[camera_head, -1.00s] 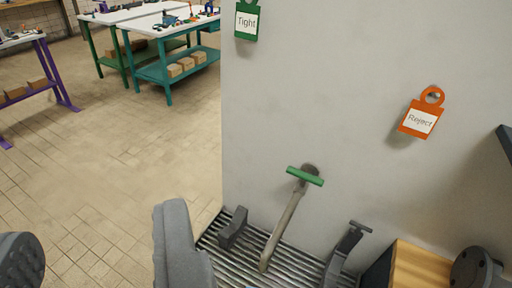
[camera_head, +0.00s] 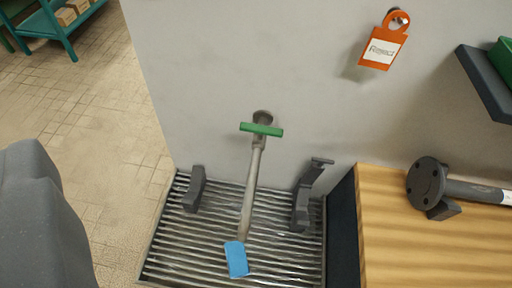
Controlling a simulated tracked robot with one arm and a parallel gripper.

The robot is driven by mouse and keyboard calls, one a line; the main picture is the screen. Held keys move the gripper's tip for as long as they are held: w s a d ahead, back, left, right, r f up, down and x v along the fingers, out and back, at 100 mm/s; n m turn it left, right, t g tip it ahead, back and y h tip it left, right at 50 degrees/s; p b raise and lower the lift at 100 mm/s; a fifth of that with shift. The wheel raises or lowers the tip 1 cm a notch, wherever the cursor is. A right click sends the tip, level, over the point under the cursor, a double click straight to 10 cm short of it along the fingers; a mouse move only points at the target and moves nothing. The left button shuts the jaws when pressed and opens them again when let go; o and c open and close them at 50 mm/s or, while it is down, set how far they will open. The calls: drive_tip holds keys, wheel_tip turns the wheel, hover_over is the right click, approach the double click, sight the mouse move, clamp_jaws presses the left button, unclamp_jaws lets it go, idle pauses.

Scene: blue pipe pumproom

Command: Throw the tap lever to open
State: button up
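The tap is on the grey wall. Its green lever (camera_head: 261,130) is a crossbar lying roughly level in the picture, in front of a dark round wall fitting. A long pale spout (camera_head: 249,193) runs down from it over a ribbed drain tray (camera_head: 290,262). A flat blue piece (camera_head: 237,260) shows at the spout's lower end. Part of my gripper (camera_head: 42,222), one thick grey finger, fills the lower left. It is left of the tap and apart from the lever. The other finger is out of view, so the gap between them is hidden.
Dark brackets stand left (camera_head: 195,188) and right (camera_head: 308,195) of the spout. A wooden bench top (camera_head: 430,250) with a grey flanged pipe (camera_head: 428,184) is at right. An orange "Reject" tag (camera_head: 384,45) hangs above. A dark shelf (camera_head: 485,80) juts out upper right.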

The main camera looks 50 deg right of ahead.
drive_tip(key=w+d+f+m+g+h+p, duration=0.1)
drive_tip(key=w+d+m+g+p, duration=0.15)
drive_tip(key=w, duration=0.35)
drive_tip(key=w+d+m+g+p, duration=0.1)
drive_tip(key=w+d+m+p, duration=0.3)
drive_tip(key=w, duration=0.1)
drive_tip(key=m+g+y+p, duration=0.1)
drive_tip(key=m+g+p, duration=1)
drive_tip(key=m+p, duration=0.8)
hover_over(262, 128)
drive_tip(key=b, duration=0.1)
wheel_tip(262, 128, down, 23)
drive_tip(key=shift+m, duration=0.25)
wheel_tip(262, 128, down, 6)
drive_tip(key=b, duration=0.3)
drive_tip(key=shift+a+r+b, duration=0.1)
drive_tip(key=shift+r+b, duration=0.1)
drive_tip(key=shift+b, duration=0.1)
drive_tip(key=shift+f+p, duration=0.45)
drive_tip(key=shift+f, duration=3.5)
clamp_jaws()
